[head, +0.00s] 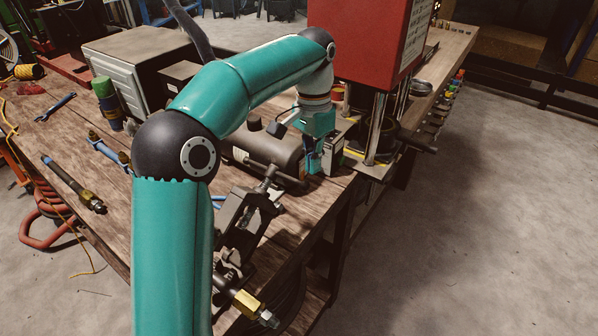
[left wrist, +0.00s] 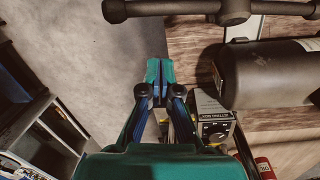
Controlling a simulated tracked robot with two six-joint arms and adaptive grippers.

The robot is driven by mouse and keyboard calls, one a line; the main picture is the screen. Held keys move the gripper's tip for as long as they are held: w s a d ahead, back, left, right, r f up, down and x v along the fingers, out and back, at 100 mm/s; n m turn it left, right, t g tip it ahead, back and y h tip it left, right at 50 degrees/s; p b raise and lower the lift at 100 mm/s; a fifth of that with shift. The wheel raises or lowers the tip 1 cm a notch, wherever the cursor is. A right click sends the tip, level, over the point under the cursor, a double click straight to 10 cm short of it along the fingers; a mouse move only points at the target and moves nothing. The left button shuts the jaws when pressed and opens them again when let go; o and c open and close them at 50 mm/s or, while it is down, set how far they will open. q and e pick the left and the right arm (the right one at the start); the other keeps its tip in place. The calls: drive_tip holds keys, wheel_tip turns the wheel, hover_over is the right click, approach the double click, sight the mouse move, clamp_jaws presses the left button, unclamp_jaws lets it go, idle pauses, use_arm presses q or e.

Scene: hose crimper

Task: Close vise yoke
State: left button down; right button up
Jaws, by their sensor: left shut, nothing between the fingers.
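The vise (head: 240,225) is a dark metal frame near the front edge of the workbench, partly hidden behind my left arm. Its yoke (head: 255,200) carries a screw with a T-shaped handle (head: 268,180). I cannot tell whether the yoke is fully closed. A dark bar with rounded ends (left wrist: 180,8), which looks like this handle, crosses the top of the left wrist view. My left gripper (head: 312,165) is beyond the vise, by the bench edge, pointing down. In the left wrist view its fingertips (left wrist: 158,72) are together and empty, apart from the bar. My right gripper is not seen.
A dark cylindrical tank (head: 270,150) lies behind the vise, close to my left gripper. A red press (head: 372,40) on metal posts stands beyond. A hose end with a brass fitting (head: 247,303) sticks out below the vise. Open floor (head: 480,220) lies to the right.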

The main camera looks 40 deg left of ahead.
use_arm(q)
drive_tip(key=shift+s+a+p, duration=0.15)
drive_tip(key=shift+s+p, duration=0.2)
drive_tip(key=shift+s, duration=1.6)
